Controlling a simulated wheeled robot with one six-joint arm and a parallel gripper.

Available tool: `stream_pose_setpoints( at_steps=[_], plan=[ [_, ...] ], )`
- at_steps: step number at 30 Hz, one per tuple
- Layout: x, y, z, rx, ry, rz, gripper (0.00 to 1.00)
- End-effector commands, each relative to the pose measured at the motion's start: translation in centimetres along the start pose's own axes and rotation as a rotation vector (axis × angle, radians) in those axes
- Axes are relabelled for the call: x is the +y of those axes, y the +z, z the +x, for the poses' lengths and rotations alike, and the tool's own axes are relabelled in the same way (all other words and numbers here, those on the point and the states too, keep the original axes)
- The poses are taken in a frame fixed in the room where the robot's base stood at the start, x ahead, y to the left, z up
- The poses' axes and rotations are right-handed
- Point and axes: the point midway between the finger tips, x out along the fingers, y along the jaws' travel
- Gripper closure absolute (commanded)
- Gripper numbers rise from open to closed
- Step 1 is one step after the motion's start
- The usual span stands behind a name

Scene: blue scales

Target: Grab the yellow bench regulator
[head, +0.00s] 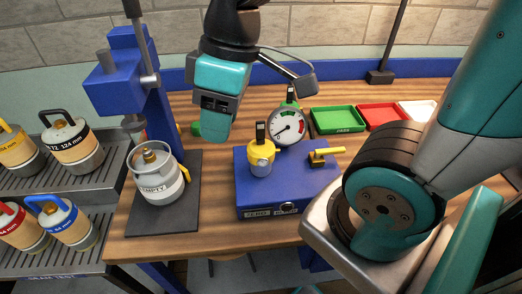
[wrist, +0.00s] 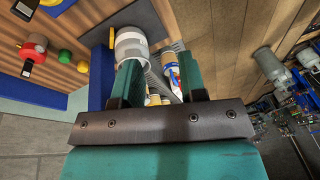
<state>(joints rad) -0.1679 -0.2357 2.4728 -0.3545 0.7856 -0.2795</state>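The yellow regulator (head: 262,154), with a black upright tag and a pale lower part, stands on a blue box (head: 290,184) on the bench. In the wrist view only part of it (wrist: 50,3) shows at the top left edge, on the blue box. My gripper (head: 215,130) hangs over the bench to the left of and behind the regulator, apart from it. In the wrist view its two teal fingers (wrist: 161,80) are spread, with nothing held between them. The fingertips are hard to make out in the head view.
A grey "EMPTY" cylinder (head: 155,175) stands on a dark mat (head: 185,212) by a blue stand (head: 128,80). A round gauge (head: 288,127) is right behind the regulator, a brass valve (head: 323,155) to its right. Green (head: 337,119) and red (head: 382,116) trays lie further back.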

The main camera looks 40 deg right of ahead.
Motion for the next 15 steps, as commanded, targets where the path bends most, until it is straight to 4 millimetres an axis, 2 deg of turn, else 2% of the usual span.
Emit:
stream_pose_setpoints(
  at_steps=[1,3,6,10,13,15],
  plan=[
    [2.6,-0.4,-1.4,-0.024,0.038,-0.024,0.62],
    [6.2,-0.3,-2.7,-0.068,0.085,-0.081,0.62],
    [10.4,0.4,-4.4,-0.135,0.126,-0.151,0.62],
    [13.9,1.5,-5.8,-0.198,0.141,-0.214,0.62],
    [15.0,2.0,-5.9,-0.221,0.141,-0.238,0.62],
    [15.2,2.3,-5.2,-0.226,0.139,-0.244,0.62]
  ],
)
